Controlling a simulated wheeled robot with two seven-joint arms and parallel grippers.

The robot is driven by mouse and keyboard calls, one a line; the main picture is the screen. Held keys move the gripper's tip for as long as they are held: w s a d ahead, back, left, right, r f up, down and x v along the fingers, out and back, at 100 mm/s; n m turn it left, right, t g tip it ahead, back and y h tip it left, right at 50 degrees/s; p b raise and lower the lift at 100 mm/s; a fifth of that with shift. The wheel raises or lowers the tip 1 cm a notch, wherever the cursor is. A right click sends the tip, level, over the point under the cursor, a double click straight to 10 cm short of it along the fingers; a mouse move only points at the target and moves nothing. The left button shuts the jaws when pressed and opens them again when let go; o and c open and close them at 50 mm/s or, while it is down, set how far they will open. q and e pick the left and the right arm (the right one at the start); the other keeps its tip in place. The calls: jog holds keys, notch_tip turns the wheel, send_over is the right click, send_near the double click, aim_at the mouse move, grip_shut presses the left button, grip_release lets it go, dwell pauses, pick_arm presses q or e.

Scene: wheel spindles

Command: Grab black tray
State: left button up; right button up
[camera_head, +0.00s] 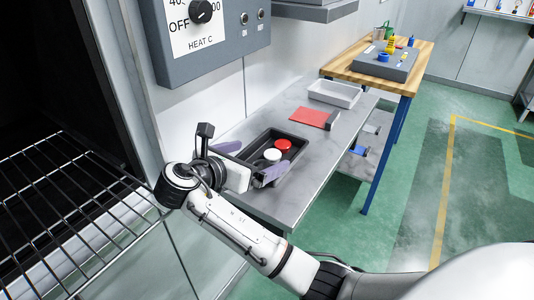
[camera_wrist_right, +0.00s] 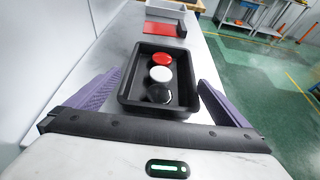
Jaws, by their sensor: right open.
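The black tray (camera_head: 293,158) lies on the grey metal bench, holding a red round piece (camera_head: 283,145), a white round piece (camera_head: 272,155) and a black round piece. It also shows in the right wrist view (camera_wrist_right: 125,88), where the black round piece (camera_wrist_right: 159,93) is nearest me. My right gripper (camera_head: 250,160) is open at the tray's near end, with one purple finger off each long side. In the right wrist view the fingers (camera_wrist_right: 155,92) stand left and right of the tray, with visible gaps, and nothing is between them but the tray's near part. My left gripper is not in view.
A red sheet (camera_head: 312,117) with a dark object at its end and a light grey tray (camera_head: 334,94) lie farther along the bench. A wooden-topped table (camera_head: 402,77) stands beyond. A wall runs along the left, with a control box (camera_head: 205,38) above. A wire rack (camera_head: 70,205) is at left.

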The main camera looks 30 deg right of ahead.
aim_at(278, 149)
jog(key=shift+s+x, duration=0.2)
jog(key=shift+x, duration=0.85)
jog(key=x, duration=0.5)
jog(key=shift+w+d, duration=0.2)
jog(key=shift+d, duration=0.15)
jog(key=c, duration=0.8)
